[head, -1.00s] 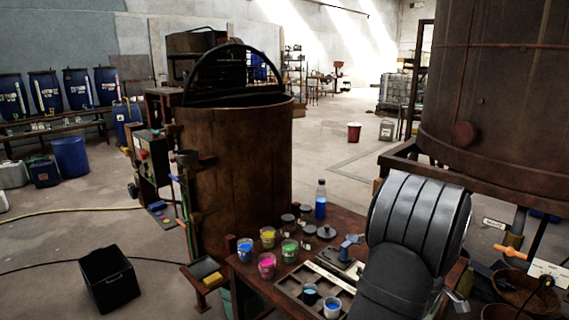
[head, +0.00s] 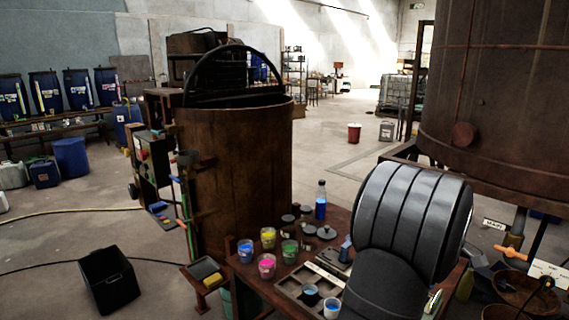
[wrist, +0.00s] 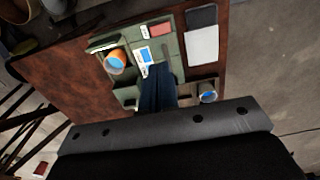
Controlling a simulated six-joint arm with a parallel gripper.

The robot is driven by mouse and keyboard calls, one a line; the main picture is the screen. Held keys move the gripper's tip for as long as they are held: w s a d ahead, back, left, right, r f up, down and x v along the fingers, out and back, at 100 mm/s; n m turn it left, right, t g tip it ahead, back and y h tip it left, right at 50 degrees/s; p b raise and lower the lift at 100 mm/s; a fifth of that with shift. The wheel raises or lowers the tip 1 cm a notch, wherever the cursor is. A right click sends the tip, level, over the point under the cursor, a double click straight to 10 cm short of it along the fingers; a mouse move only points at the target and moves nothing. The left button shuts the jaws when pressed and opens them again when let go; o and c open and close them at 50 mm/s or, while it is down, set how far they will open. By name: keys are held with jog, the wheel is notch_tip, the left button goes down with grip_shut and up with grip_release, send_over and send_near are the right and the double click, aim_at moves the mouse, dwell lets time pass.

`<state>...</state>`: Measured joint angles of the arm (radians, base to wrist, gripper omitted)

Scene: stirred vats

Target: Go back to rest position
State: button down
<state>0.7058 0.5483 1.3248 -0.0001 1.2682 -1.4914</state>
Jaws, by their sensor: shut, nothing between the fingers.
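My gripper (wrist: 157,88) shows in the wrist view as dark blue fingers pressed together, with nothing between them. It points down over a green-grey sectioned tray (wrist: 172,62) on the red-brown table (wrist: 70,70). I cannot tell how high above the tray the fingertips are. In the head view my dark ribbed arm stands over the right part of the table (head: 262,283) and hides the gripper.
A cup with blue liquid (wrist: 115,62) stands at the tray's left, and another cup (wrist: 207,92) at its right. Paint cups (head: 267,264), dark lids and a blue bottle (head: 320,203) stand on the table. A rusty vat (head: 235,180) stands behind; a larger tank (head: 495,100) is at right.

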jog(key=shift+f, duration=0.25)
jog(key=shift+r, duration=0.1)
dwell(0.3)
